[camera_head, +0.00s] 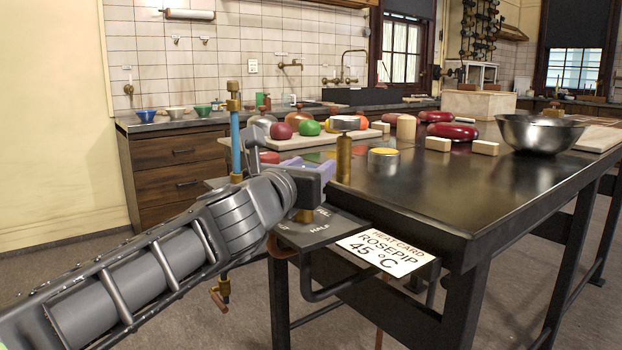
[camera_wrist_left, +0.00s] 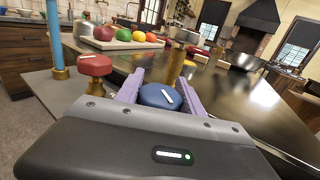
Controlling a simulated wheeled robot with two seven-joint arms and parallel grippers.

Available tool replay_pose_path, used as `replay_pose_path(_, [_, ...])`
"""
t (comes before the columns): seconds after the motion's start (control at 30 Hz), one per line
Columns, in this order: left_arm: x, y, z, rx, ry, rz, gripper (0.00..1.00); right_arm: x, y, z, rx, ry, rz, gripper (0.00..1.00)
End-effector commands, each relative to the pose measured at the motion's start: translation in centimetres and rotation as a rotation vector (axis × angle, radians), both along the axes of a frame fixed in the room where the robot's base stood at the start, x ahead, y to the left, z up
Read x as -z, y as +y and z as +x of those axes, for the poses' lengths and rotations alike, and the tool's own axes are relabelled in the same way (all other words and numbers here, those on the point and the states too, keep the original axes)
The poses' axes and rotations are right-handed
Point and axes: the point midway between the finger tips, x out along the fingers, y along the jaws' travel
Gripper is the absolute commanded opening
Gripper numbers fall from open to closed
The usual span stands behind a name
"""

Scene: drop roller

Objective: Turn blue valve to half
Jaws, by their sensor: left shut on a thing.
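The blue valve (camera_wrist_left: 160,97) is a round blue knob with a white pointer line on top, seen in the left wrist view between two lilac fingers. My left gripper (camera_head: 318,172) is shut on it at the table's near corner; in the head view the gripper hides the knob. In the wrist view the white line lies slanted. A red valve (camera_wrist_left: 95,66) on a brass stem stands to the left of the blue one, apart from my fingers. My right gripper is not in view.
A blue pipe (camera_head: 236,145) rises left of my gripper, and a brass post (camera_head: 344,160) stands just behind it. A steel bowl (camera_head: 538,134) and a board (camera_head: 312,139) with fruit stand farther back. The table's front right is clear.

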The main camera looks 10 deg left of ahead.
Motion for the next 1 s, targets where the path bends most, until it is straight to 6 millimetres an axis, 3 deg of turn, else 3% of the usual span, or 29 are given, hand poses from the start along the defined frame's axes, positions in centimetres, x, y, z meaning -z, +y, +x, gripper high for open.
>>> replay_pose_path(0.43, [0.2,0.3,0.1,-0.202,-0.003,-0.004,0.05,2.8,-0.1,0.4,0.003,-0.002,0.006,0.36])
replay_pose_path(1.0, [-0.3,1.6,-0.2,-0.587,-0.003,-0.002,0.05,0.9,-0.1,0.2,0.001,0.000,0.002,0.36])
